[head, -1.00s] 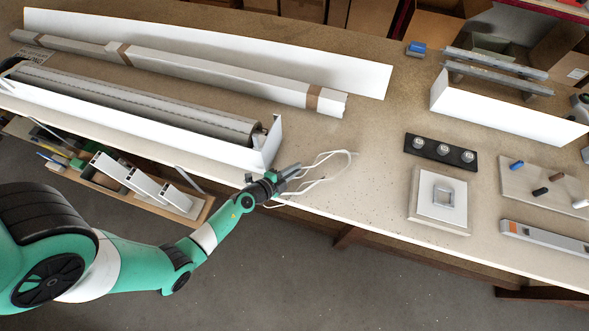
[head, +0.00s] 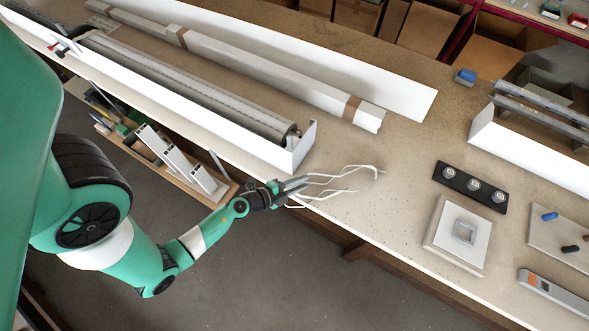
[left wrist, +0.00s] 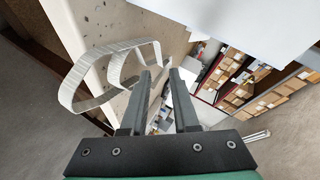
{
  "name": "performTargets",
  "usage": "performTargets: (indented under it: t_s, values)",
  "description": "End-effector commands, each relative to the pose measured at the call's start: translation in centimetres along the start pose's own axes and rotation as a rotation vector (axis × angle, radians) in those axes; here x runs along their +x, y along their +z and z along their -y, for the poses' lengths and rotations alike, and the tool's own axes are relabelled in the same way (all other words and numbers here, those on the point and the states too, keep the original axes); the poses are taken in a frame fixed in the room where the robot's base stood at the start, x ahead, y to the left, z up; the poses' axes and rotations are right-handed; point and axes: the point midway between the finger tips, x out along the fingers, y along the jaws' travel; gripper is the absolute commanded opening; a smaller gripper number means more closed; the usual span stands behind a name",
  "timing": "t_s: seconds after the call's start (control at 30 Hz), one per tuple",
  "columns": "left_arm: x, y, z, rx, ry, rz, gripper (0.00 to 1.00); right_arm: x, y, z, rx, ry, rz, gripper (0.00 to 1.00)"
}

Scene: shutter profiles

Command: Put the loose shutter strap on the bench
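The loose white strap (head: 345,190) shows as thin loops over the bench's front edge, just right of the shutter box. My left gripper (head: 305,183) reaches in from the front edge, with its tips at the strap's left part. In the left wrist view the strap (left wrist: 92,99) curls in a wide loop to the left of the gripper (left wrist: 160,72), and one part runs close to the left fingertip. The two fingers stand apart with a visible gap and nothing clearly clamped between them. I cannot tell whether the strap touches a finger. The bench (head: 380,215) is speckled tan.
The long shutter box (head: 200,105) and wrapped profiles (head: 260,80) lie on the left and back. A black three-knob strip (head: 470,186), a square switch plate (head: 462,233) and a peg board (head: 550,240) are on the right. Bench between strap and strip is clear.

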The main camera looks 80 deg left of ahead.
Motion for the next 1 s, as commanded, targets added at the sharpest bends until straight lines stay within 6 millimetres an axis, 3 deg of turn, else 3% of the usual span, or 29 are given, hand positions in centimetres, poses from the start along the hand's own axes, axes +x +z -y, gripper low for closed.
performTargets:
  t_s: [0.1,0.2,0.67,0.77,0.83,0.93,1.0]
  values:
    - [-2.0,0.1,0.0,-0.002,0.000,0.003,0.28,0.2,-0.2,0.0,0.000,0.000,0.000,0.50]
    - [-2.8,0.0,0.0,-0.001,-0.001,0.001,0.28,0.2,-0.2,0.0,0.000,0.000,0.000,0.50]
    - [-2.7,-0.2,0.7,0.000,-0.018,-0.005,0.28,0.2,-0.2,0.0,0.000,0.000,0.000,0.50]
    - [-1.5,-1.1,4.6,-0.007,-0.113,-0.030,0.28,0.2,-0.2,0.0,0.000,0.000,0.000,0.50]
    - [-0.3,-2.6,9.9,-0.029,-0.240,-0.066,0.28,0.2,-0.2,0.0,0.000,0.000,0.000,0.50]
    - [0.6,-6.4,20.4,-0.110,-0.484,-0.151,0.28,0.2,-0.2,0.0,0.000,0.000,0.000,0.50]
    - [-0.1,-9.9,28.1,-0.213,-0.655,-0.234,0.28,0.2,-0.2,0.0,0.000,0.000,0.000,0.50]
